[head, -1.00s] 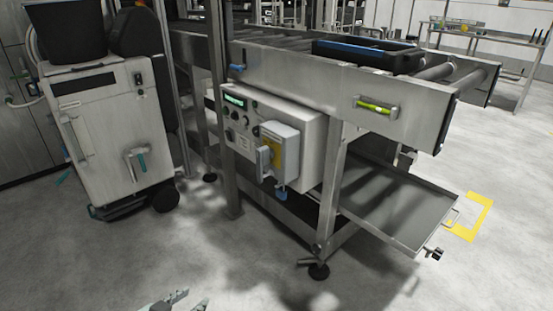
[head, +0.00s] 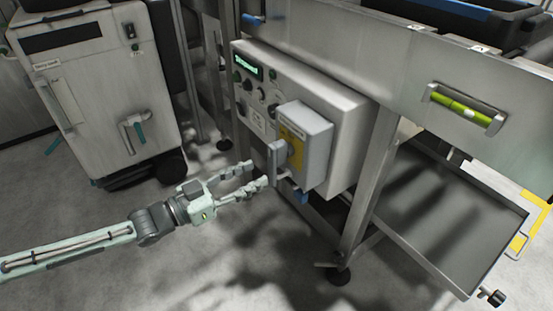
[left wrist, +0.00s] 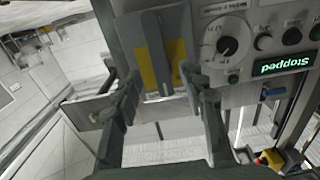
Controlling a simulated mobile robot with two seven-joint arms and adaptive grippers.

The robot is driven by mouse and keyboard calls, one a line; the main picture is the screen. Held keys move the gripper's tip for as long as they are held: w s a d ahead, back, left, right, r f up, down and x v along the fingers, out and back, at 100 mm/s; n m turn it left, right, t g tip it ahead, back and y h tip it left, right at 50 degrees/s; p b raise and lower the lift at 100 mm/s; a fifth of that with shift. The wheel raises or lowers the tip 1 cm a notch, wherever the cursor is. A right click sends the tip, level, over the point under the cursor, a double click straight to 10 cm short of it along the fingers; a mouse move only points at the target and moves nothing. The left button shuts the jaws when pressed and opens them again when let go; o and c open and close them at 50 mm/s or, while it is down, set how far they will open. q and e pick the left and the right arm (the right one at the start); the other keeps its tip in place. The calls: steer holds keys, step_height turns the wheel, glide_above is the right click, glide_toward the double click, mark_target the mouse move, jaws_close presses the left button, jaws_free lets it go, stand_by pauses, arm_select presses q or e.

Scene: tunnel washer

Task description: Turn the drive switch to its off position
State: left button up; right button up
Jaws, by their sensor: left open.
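The drive switch is a grey box (head: 315,136) with a yellow plate (head: 290,134) and a grey lever handle (head: 275,160), on the front of the control panel. My left gripper (head: 257,175) is open, its two fingers pointing at the handle from the left, with the tips close to it. In the left wrist view the handle (left wrist: 156,52) lies across the yellow plate (left wrist: 147,74), and it appears between the open fingertips (left wrist: 160,78). I cannot tell whether the fingers touch it. My right gripper is not in view.
The panel's display (head: 248,63) is lit and reads "Stopped" in the left wrist view (left wrist: 282,65). Knobs and buttons sit beside the switch. A frame leg (head: 372,185) and a low tray (head: 450,220) stand to the right. A white cabinet (head: 90,85) stands left.

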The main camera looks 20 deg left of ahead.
mark_target(270, 167)
arm_select(q)
steer(key=x, duration=0.6)
steer(key=shift+w+d, duration=0.1)
steer(key=shift+w, duration=0.05)
jaws_close()
